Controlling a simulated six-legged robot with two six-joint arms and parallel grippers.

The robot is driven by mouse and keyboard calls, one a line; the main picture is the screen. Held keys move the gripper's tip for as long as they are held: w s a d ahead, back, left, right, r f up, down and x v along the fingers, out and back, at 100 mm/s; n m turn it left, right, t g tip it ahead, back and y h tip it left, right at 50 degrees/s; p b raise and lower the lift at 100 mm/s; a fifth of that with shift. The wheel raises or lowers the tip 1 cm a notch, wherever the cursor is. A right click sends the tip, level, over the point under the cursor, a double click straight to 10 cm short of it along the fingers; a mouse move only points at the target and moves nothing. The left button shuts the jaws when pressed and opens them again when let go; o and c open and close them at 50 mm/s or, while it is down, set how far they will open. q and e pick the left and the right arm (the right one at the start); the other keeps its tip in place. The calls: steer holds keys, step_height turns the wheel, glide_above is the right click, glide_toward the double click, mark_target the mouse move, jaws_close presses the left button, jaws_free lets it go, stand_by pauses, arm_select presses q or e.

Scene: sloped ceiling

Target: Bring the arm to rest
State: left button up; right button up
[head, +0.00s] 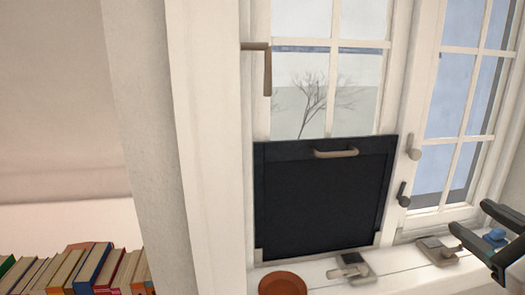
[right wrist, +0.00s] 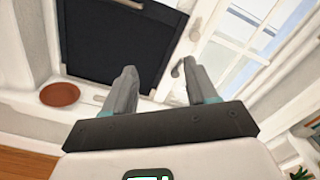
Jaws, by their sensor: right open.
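My right gripper (head: 478,232) comes in at the right edge of the head view, in front of the window sill. It is open, and nothing shows between its fingers. In the right wrist view, its two fingers (right wrist: 158,92) stand apart and point toward the window wall. A dark panel (head: 322,198) with a pale handle (head: 335,153) stands upright against the lower left window pane. It also shows in the right wrist view (right wrist: 115,40), beyond the fingers. My left gripper is in neither view.
A white sill (head: 320,274) runs below the window, with metal latches (head: 350,268) on it. A reddish-brown round dish (head: 282,284) sits at its left. Several books (head: 85,268) stand at lower left. A white post (head: 205,150) rises between. The right casement (head: 465,110) has handles.

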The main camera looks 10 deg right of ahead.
steer(key=w+a+f+n+g+y, duration=0.1)
steer(key=w+a+f+g+y, duration=0.2)
steer(key=f, duration=0.7)
steer(key=w+a+f+n+g+y, duration=0.1)
steer(key=w+a+f+n+g, duration=0.15)
steer(key=a+f, duration=0.55)
steer(key=w+a+f+g+y, duration=0.2)
steer(key=f+g, duration=0.2)
steer(key=f, duration=0.8)
steer(key=s+a+f+n+g+h, duration=0.1)
steer(key=s+a+f+n+g, duration=0.25)
steer(key=s+f+n, duration=0.45)
steer(key=s+a+f+n+g+h, duration=0.1)
steer(key=s+a+f+n+g, duration=0.3)
steer(key=s+f, duration=0.5)
steer(key=s+a+f+n+g+h, duration=0.1)
steer(key=s+a+f+n+g, duration=0.1)
steer(key=s+a+f+n, duration=0.65)
steer(key=w+d+r+n+p, duration=0.1)
steer(key=w+d+r+p, duration=0.1)
steer(key=r+p, duration=1.2)
steer(key=w+d+r+n+t+p, duration=0.1)
steer(key=w+r+p, duration=0.3)
steer(key=r+p, duration=1)
steer(key=d+n+p, duration=0.1)
steer(key=p, duration=0.2)
steer(key=shift+r+p, duration=0.25)
steer(key=shift+p, duration=0.1)
